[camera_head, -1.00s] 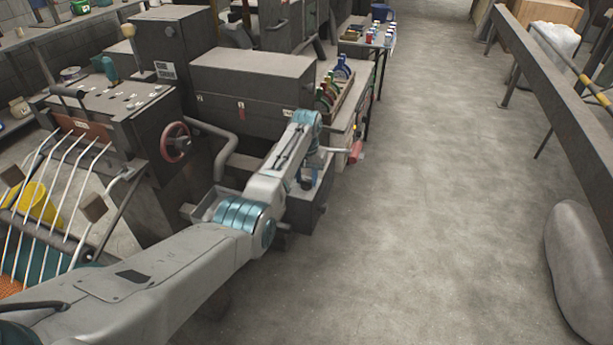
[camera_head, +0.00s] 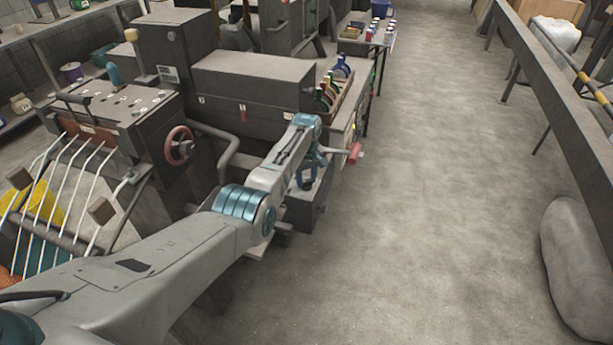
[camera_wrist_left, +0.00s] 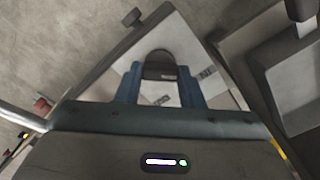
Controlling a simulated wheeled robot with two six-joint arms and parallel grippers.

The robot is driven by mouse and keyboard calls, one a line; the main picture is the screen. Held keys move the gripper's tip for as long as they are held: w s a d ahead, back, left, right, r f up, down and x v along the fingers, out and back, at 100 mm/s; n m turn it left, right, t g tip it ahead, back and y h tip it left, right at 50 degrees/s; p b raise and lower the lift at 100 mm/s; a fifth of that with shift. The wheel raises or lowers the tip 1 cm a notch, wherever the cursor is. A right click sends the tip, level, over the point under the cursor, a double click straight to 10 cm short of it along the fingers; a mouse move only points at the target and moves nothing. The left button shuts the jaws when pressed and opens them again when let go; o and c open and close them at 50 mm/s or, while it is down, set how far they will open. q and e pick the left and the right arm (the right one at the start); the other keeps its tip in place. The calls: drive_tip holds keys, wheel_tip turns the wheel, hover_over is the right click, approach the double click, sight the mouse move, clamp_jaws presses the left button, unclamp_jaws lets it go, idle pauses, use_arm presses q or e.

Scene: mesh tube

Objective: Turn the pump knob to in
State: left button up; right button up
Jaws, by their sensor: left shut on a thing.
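My left gripper (camera_head: 308,181) reaches down to the right end of the dark machine, above a low box-like unit (camera_head: 309,211). In the left wrist view its two blue fingers (camera_wrist_left: 160,88) stand on either side of a dark, rounded knob (camera_wrist_left: 159,66) and are shut on it. A pale plate with small dark marks lies behind the knob. In the head view the knob is mostly hidden by the gripper. My right gripper is in neither view.
A red handwheel (camera_head: 179,146) and a curved pipe stand left of the arm. A red-ended handle (camera_head: 354,153) sticks out just right of the gripper. Coloured levers (camera_head: 330,86) stand behind.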

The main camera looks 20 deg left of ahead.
sight(306, 181)
use_arm(q)
drive_tip(key=shift+n, duration=0.5)
drive_tip(key=shift+r, duration=0.1)
drive_tip(key=o, duration=1)
drive_tip(key=shift+r, duration=0.25)
wheel_tip(306, 181, up, 10)
drive_tip(key=shift+r+b, duration=0.1)
drive_tip(key=shift+b, duration=0.7)
